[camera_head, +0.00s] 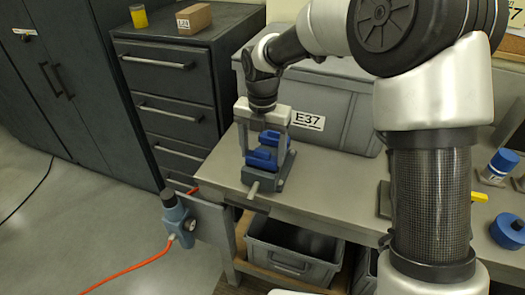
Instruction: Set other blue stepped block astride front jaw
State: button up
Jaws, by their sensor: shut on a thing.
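The vise (270,183) stands on the bench near its left end, with its handle toward the front. Two blue stepped blocks show at its jaws: a nearer, lower one (261,159) at the front and another (270,138) just behind it. My gripper (264,153) points down over the vise, its two light grey fingers on either side of the blue blocks. It is shut on a blue stepped block, seemingly the nearer one. The front jaw is mostly hidden under the blocks, so I cannot tell whether the nearer block rests on it.
A grey bin labelled E37 (345,110) stands behind the vise. A blue round part (508,230) and a blue-capped piece (502,163) are at the bench's right. A blue-grey device (178,218) with an orange hose hangs off the bench's left end. Grey drawers (170,90) stand left.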

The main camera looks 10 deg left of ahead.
dwell(0.3)
jog(key=o, duration=1.1)
jog(key=shift+o, duration=0.2)
notch_tip(320, 180, up, 17)
jog(key=p, duration=0.1)
jog(key=shift+r, duration=0.15)
